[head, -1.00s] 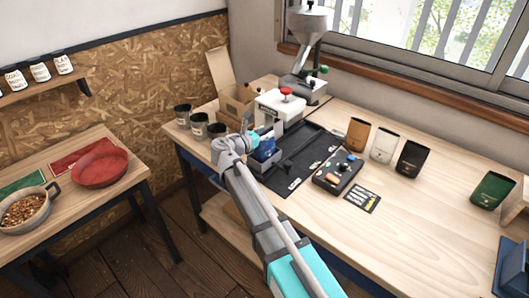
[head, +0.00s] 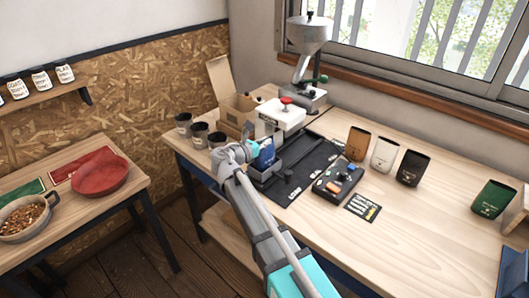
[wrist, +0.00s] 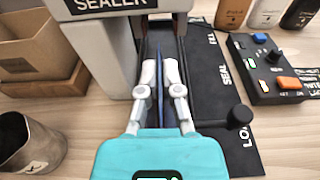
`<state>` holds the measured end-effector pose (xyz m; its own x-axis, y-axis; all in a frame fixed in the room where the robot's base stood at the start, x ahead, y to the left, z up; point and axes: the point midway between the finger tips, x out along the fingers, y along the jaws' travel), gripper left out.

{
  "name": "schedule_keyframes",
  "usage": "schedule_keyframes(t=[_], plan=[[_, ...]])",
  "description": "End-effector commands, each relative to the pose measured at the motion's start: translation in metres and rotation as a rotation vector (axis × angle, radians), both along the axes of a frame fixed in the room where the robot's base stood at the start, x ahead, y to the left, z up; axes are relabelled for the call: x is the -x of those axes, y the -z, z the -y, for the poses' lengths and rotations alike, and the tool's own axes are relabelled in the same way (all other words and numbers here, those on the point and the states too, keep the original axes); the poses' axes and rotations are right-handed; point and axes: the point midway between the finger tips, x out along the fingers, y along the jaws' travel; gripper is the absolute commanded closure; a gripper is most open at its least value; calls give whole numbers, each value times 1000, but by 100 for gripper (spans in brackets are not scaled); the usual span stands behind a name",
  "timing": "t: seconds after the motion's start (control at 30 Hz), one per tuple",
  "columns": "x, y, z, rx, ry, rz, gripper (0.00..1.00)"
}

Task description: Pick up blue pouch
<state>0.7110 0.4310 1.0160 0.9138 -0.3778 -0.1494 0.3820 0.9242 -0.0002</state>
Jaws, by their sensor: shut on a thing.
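The blue pouch (head: 264,153) is upright at the sealer's front left, over the dark tray in front of the white sealer (head: 281,113). My gripper (wrist: 160,75) is shut on it. In the wrist view the pouch (wrist: 160,92) shows edge-on as a thin blue strip between the two pale fingers. In the head view my gripper hides part of it. I cannot tell whether its bottom touches the tray.
The control box (head: 338,180) lies on the black mat (head: 304,183), right of the pouch. Brown (head: 357,144), white (head: 384,155) and black (head: 413,168) pouches stand further right. Metal cups (head: 200,135) and a cardboard box (head: 237,110) stand left.

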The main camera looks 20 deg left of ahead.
Motion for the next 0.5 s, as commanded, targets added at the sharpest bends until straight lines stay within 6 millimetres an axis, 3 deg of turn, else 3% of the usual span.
schedule_keyframes(t=[0.5], plan=[[0,-23,0,0,0,0,100]])
